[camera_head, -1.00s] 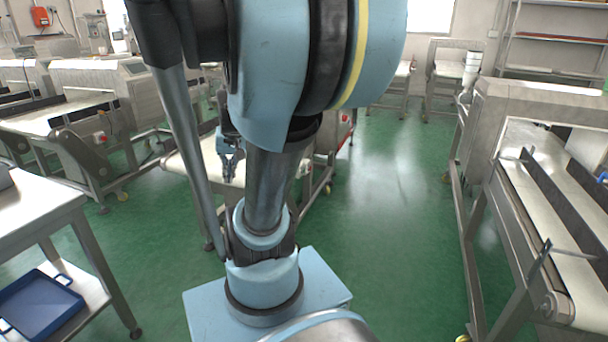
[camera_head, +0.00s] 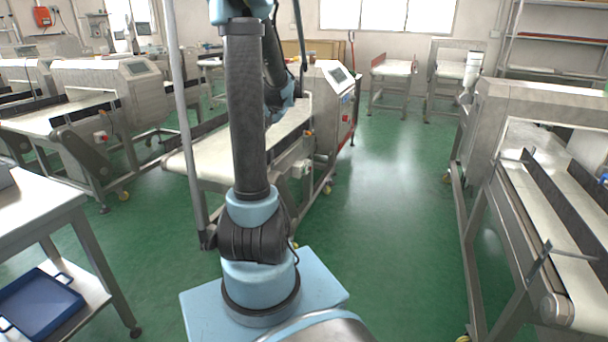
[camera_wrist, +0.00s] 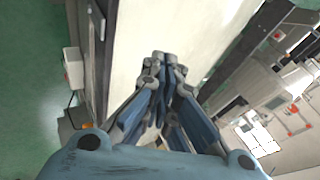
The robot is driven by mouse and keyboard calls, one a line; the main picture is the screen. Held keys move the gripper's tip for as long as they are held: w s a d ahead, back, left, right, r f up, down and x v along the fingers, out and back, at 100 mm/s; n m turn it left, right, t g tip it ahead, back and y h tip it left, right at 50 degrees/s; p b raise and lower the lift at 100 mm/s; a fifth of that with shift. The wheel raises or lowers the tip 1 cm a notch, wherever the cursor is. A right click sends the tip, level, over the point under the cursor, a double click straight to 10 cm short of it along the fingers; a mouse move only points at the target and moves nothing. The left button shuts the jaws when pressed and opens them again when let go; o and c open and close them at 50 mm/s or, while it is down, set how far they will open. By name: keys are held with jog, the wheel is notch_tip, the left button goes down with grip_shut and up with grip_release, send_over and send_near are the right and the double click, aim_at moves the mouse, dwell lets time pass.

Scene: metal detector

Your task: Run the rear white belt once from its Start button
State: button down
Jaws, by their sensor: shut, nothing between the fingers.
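A white belt (camera_head: 215,158) runs through the middle machine in the head view, partly hidden behind my arm. The same kind of white surface (camera_wrist: 140,35) lies below my gripper in the wrist view. A small grey box with a red button (camera_wrist: 72,66) sits beside that surface, to the left of my gripper. In the head view a small grey box (camera_head: 300,168) is on the machine's right side. I cannot make out a Start label. My gripper (camera_wrist: 163,58) is shut and empty, above the belt and apart from the box. My arm hides it in the head view.
The middle machine's housing (camera_head: 334,108) has a screen. Other belt machines stand at left (camera_head: 105,85) and right (camera_head: 520,100). A table (camera_head: 35,205) with a blue tray (camera_head: 40,302) below is at the left. The green floor (camera_head: 400,210) right of the middle machine is clear.

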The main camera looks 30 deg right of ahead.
jog(key=w+d+f+m+t, duration=0.1)
jog(key=w+d+f, duration=0.1)
jog(key=d, duration=0.4)
jog(key=w+d+f+m, duration=0.1)
jog(key=w+d+f, duration=0.15)
jog(key=d, duration=0.35)
jog(key=m+t, duration=0.1)
send_over(304, 171)
jog(key=s+a, duration=0.3)
jog(key=s, duration=0.1)
notch_tip(304, 171, down, 7)
jog(key=s+d+f+m+t, duration=0.1)
jog(key=s+d+f, duration=0.1)
jog(key=d+f, duration=0.4)
jog(key=s+d+f+m, duration=0.1)
jog(key=s+d+f, duration=0.2)
jog(key=f, duration=0.9)
jog(key=d, duration=0.3)
jog(key=shift+s+d+f+m+t+h, duration=0.2)
jog(key=shift+s+d+m+t+h, duration=0.1)
jog(key=shift+t, duration=0.1)
jog(key=shift+w, duration=0.1)
jog(key=w+a, duration=0.5)
jog(key=w, duration=0.1)
jog(key=shift+w+a, duration=0.25)
jog(key=shift+w, duration=0.15)
